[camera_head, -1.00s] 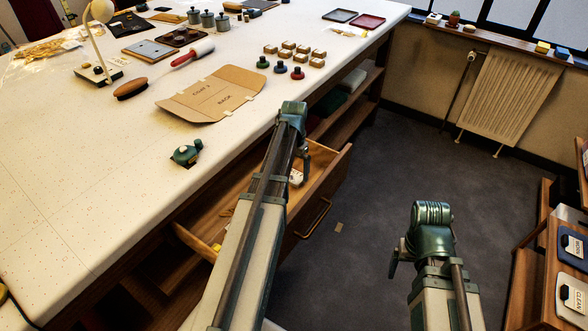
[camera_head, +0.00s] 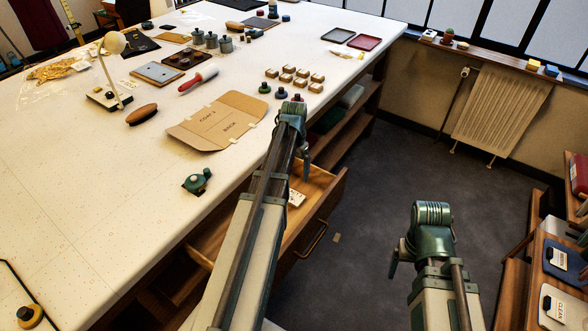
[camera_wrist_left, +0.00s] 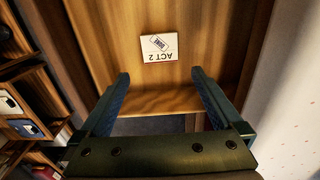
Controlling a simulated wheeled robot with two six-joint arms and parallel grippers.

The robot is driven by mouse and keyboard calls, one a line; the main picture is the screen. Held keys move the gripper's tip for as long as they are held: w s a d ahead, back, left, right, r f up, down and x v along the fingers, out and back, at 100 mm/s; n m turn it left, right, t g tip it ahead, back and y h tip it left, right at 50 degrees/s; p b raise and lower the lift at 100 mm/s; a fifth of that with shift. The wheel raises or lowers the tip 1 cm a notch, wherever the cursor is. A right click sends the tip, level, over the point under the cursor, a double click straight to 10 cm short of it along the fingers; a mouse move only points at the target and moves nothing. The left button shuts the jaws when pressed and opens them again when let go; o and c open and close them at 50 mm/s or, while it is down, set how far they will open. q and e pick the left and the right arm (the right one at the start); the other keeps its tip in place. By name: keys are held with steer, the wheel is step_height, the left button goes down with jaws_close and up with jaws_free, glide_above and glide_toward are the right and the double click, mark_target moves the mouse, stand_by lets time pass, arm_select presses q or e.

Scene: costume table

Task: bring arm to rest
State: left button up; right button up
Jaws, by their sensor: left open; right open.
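My left arm reaches over the table's front edge, and its gripper (camera_head: 305,165) points down over an open wooden drawer (camera_head: 330,203). In the left wrist view the two fingers of my left gripper (camera_wrist_left: 159,75) are apart with nothing between them. Beyond them a white card marked "ACT 2" (camera_wrist_left: 158,47) lies on the drawer's wooden floor. My right gripper (camera_head: 394,262) hangs down over the grey floor, clear of the furniture; it is open, and its fingertips are hard to make out.
The white table (camera_head: 90,210) carries a flat cardboard piece (camera_head: 215,122), a brush (camera_head: 142,114), a green device (camera_head: 197,181) and small blocks (camera_head: 288,75). A wooden shelf unit (camera_head: 520,285) stands at the right.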

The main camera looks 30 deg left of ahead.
mark_target(294, 196)
arm_select(q)
steer(key=shift+f, duration=0.1)
step_height(294, 196, down, 12)
steer(key=b, duration=1.2)
step_height(294, 196, up, 12)
steer(key=p, duration=1.2)
step_height(294, 196, down, 13)
steer(key=b, duration=1.2)
steer(key=shift+r+b, duration=0.2)
steer(key=shift+b, duration=0.2)
step_height(294, 196, up, 11)
steer(key=p, duration=1.1)
steer(key=shift+r, duration=0.2)
steer(key=shift+w, duration=0.1)
